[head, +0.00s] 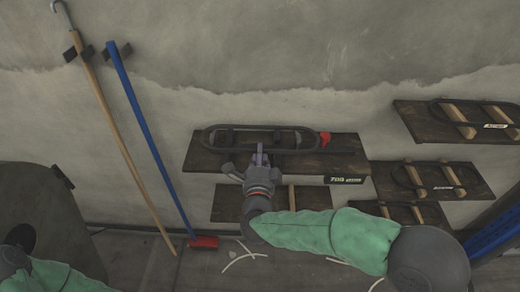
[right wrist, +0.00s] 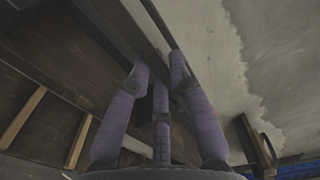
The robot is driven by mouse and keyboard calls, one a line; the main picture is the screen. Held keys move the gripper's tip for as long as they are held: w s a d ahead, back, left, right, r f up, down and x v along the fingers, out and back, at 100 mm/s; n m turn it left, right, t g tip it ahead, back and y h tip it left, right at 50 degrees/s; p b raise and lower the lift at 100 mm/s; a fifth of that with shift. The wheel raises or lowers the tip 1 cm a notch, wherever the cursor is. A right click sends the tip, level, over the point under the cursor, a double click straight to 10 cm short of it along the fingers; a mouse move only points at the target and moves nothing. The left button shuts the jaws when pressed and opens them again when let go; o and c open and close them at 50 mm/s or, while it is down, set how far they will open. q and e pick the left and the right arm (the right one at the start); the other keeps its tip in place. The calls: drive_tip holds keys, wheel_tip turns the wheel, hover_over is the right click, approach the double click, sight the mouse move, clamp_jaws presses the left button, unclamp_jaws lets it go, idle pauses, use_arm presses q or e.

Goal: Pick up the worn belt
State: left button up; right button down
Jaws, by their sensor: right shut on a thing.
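The fingers hide part of the strand. My left gripper is not in view; only part of my left arm shows at bottom left.
More dark belts lie on the shelves at right, on wooden slats: one on the upper right shelf (head: 420,122), another on the shelf below (head: 385,180). A wooden hooked pole (head: 115,140) and a blue-handled tool (head: 150,140) lean on the wall at left.

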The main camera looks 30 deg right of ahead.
drive_tip(key=shift+s+a+r+p, duration=0.3)
drive_tip(key=shift+s+r, duration=0.15)
drive_tip(key=shift+s, duration=0.05)
drive_tip(key=s+a+r+p, duration=0.3)
drive_tip(key=s+a+p, duration=0.2)
drive_tip(key=s+p, duration=0.2)
drive_tip(key=shift+s+a+r+p, duration=0.25)
drive_tip(key=shift+s+a+p, duration=0.15)
drive_tip(key=shift+s, duration=0.85)
